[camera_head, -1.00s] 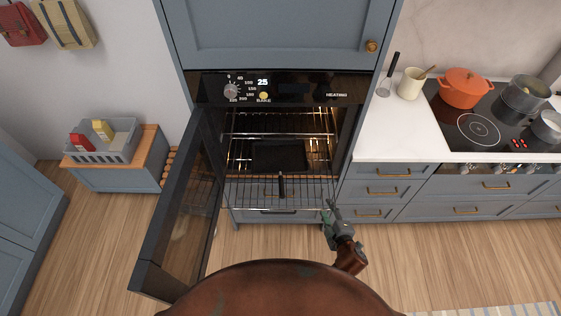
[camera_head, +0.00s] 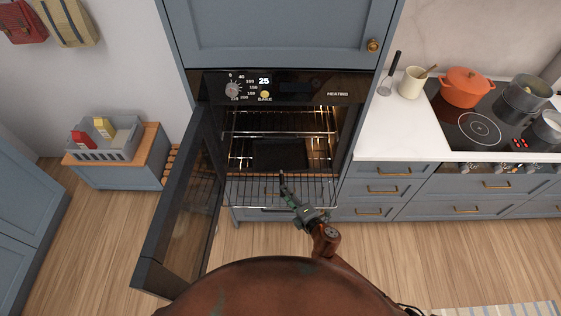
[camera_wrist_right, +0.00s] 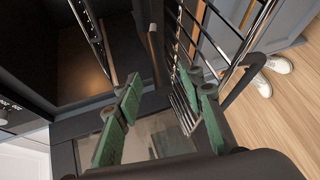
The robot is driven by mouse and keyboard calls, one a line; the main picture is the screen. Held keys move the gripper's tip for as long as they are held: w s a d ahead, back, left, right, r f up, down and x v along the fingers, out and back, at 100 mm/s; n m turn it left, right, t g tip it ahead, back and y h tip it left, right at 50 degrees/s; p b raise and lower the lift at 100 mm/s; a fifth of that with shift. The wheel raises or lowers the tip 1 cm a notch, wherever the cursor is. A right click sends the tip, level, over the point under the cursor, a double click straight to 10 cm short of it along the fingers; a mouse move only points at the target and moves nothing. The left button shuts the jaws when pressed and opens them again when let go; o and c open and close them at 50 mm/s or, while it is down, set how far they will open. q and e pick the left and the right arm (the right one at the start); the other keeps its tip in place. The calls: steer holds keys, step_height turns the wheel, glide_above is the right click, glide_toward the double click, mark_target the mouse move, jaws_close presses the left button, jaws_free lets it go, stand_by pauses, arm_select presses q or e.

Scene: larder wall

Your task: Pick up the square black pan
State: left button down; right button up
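The square black pan (camera_head: 280,155) lies on a wire rack inside the open oven, its dark handle pointing out toward me. My right gripper (camera_head: 287,192) is in front of the oven, over the pulled-out front of the rack, close to the handle's end. In the head view it overlaps the handle, so contact cannot be told. In the right wrist view its two green fingers (camera_wrist_right: 157,88) stand apart with a gap between them. A dark bar with a brown edge shows just beyond the gap; I cannot tell whether it is the handle. My left gripper is not in view.
The oven door (camera_head: 180,215) hangs open on the left. The wire rack (camera_head: 315,190) sticks out of the oven. A counter (camera_head: 400,135) and hob (camera_head: 480,130) with pots are at the right. White shoes (camera_wrist_right: 262,86) stand on the floor in the wrist view.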

steer(key=shift+w+a+f, duration=0.15)
steer(key=shift+w+a, duration=0.05)
steer(key=shift+w, duration=0.05)
steer(key=shift+c, duration=0.3)
jaws_close()
